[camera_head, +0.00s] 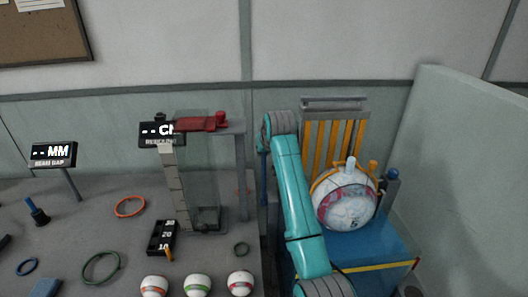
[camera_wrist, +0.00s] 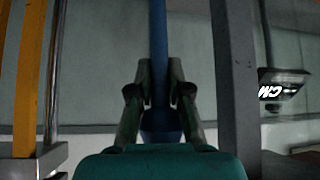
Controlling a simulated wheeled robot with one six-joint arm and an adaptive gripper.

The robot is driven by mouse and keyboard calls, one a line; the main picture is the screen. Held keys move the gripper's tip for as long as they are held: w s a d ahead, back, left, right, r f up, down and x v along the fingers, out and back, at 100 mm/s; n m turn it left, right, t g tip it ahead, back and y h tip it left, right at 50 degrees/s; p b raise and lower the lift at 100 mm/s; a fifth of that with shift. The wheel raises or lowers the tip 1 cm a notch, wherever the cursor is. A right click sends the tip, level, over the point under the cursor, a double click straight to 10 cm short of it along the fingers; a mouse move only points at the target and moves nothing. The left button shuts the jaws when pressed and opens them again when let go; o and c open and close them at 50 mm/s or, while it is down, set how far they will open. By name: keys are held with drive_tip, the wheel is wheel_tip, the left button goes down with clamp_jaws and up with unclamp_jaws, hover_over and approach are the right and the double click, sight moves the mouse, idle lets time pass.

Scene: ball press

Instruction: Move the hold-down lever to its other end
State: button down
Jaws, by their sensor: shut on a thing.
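My gripper (camera_wrist: 160,92) is shut on a blue lever (camera_wrist: 158,45) in the wrist view, one finger on each side of its rod. The lever's rounded blue end (camera_wrist: 160,128) shows beyond the fingers, close to my wrist. In the head view a strip of the blue lever (camera_head: 262,166) stands roughly upright just left of my teal arm, left of the ball press. My arm hides the gripper's fingertips and part of the lever there. A large white patterned ball (camera_head: 345,203) sits in the press in front of yellow bars (camera_head: 333,140).
A blue-knobbed post (camera_head: 392,176) stands right of the ball, near a pale side wall (camera_head: 470,150). Left of my arm are a grey frame with a red top piece (camera_head: 200,122), a display (camera_head: 160,133), rings and several small balls. Yellow bars (camera_wrist: 30,70) and a grey post (camera_wrist: 234,80) flank the gripper.

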drive_tip(key=shift+w+r, duration=0.1)
drive_tip(key=shift+r, duration=0.05)
drive_tip(key=c, duration=1.1)
unclamp_jaws()
drive_tip(key=shift+w, duration=0.1)
drive_tip(key=v, duration=1.2)
